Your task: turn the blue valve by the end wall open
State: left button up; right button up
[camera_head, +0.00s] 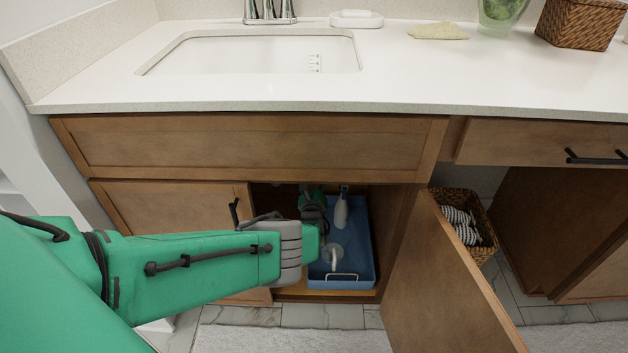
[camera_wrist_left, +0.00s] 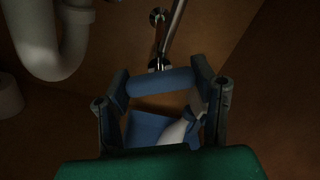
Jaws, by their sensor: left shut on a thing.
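The blue valve handle (camera_wrist_left: 160,82) shows in the left wrist view as a short rounded bar. It sits in front of a chrome fitting and pipe (camera_wrist_left: 170,38) on the cabinet's wooden wall. My left gripper (camera_wrist_left: 163,87) has its fingers on both sides of the handle and is shut on it. In the head view my left arm reaches into the open sink cabinet, with the gripper (camera_head: 313,208) small and dark at the back. The valve cannot be made out there. My right gripper is in neither view.
A blue tray (camera_head: 355,268) on the cabinet floor holds a white spray bottle (camera_head: 341,212) and a white-handled item (camera_head: 333,258). A white drain pipe (camera_wrist_left: 75,40) hangs left of the valve. The open cabinet door (camera_head: 450,285) stands right; the closed door (camera_head: 170,205) is left.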

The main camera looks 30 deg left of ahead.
pick_arm(q)
jog(key=n, duration=0.6)
jog(key=shift+s+f+n+p, duration=0.1)
jog(key=shift+f+n+p, duration=0.05)
jog(key=shift+n+p, duration=0.2)
jog(key=n, duration=0.5)
jog(key=shift+f, duration=0.1)
jog(key=shift+s+f+n, duration=0.1)
jog(key=shift+n, duration=0.25)
jog(key=o, duration=1.2)
jog(key=shift+a, duration=0.1)
